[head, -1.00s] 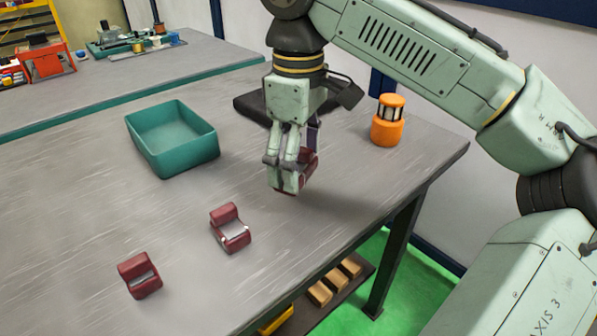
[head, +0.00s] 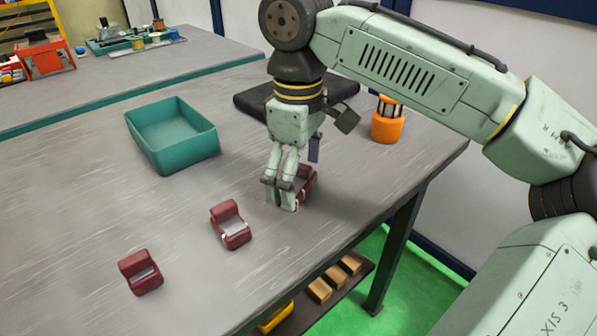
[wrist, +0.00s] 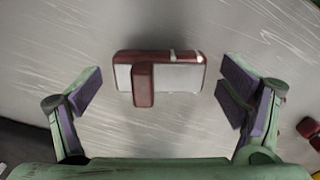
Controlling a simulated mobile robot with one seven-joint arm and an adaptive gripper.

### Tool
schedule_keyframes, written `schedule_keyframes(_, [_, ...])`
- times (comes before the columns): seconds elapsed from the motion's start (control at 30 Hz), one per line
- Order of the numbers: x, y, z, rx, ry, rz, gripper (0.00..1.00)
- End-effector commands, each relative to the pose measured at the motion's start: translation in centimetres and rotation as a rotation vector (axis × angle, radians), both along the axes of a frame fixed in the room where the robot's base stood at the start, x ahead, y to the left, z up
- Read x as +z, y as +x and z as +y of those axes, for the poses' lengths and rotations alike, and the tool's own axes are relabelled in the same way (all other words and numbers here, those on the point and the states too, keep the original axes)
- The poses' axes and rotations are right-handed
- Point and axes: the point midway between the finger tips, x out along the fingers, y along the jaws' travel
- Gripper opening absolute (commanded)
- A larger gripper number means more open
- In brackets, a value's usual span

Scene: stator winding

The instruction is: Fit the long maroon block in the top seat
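A maroon block with bright metal faces and a short maroon crosspiece (wrist: 160,72) lies between my fingers in the wrist view. My gripper (wrist: 160,95) is open, with a gap between each purple pad and the block's ends. In the head view my gripper (head: 281,203) is low at the table's right part, and its fingers hide much of that block (head: 306,184). Two other maroon pieces with metal middles lie on the table, one at the centre (head: 231,224) and one at front left (head: 140,272). I cannot tell which part is the top seat.
A teal bin (head: 172,140) stands behind and left of my gripper. A black slab (head: 258,104) lies behind my gripper. The grey table (head: 70,200) is clear at left.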

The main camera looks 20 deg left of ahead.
Motion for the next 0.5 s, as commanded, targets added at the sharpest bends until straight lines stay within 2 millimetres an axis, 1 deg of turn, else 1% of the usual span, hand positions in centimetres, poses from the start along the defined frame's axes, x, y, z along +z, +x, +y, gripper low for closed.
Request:
schedule_keyframes(0.37, [0.1,0.0,0.0,-0.001,0.000,0.000,0.95])
schedule_keyframes(0.47, [0.8,0.0,0.0,0.000,0.001,0.000,0.95])
schedule_keyframes(0.5, [1.4,0.0,0.1,0.001,0.003,-0.001,0.95])
